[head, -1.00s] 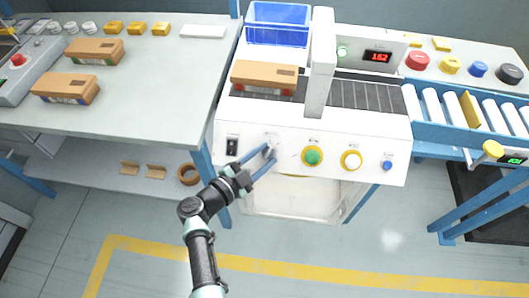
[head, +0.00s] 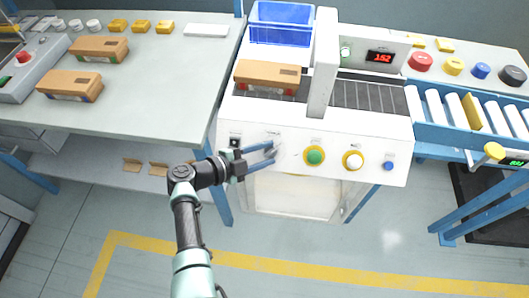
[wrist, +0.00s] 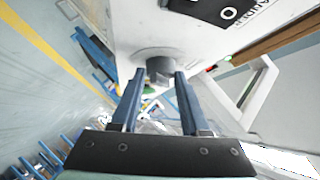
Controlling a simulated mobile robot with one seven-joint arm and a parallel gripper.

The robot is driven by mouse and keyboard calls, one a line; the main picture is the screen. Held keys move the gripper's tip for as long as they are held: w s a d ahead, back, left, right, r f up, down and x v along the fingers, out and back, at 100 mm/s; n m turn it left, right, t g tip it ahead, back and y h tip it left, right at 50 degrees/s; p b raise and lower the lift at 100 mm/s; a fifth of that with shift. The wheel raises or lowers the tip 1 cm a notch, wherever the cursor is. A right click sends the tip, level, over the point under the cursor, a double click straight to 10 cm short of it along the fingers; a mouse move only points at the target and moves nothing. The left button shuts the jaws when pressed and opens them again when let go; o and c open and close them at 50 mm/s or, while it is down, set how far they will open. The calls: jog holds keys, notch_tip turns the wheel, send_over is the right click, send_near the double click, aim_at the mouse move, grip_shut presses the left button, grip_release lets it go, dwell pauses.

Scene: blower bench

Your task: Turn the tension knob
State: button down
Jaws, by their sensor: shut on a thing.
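The tension knob (wrist: 156,64) is a dark grey round knob on the white front panel (head: 290,170) of the machine. In the wrist view it sits between my two blue fingertips. My gripper (head: 272,154) is shut on it at the left part of the panel. In the head view the fingers largely hide the knob, and its pointer mark cannot be made out.
A black rocker switch (head: 235,142) is just left of the gripper. A green button (head: 315,156), a white button (head: 353,160) and a small blue button (head: 388,166) lie to the right. A box (head: 268,76) sits on the conveyor above. The left table (head: 150,110) is close to my arm.

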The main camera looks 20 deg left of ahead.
jog(key=shift+c, duration=2)
grip_release()
jog(key=p+v, duration=0.1)
jog(key=v, duration=1.2)
jog(key=shift+p, duration=0.4)
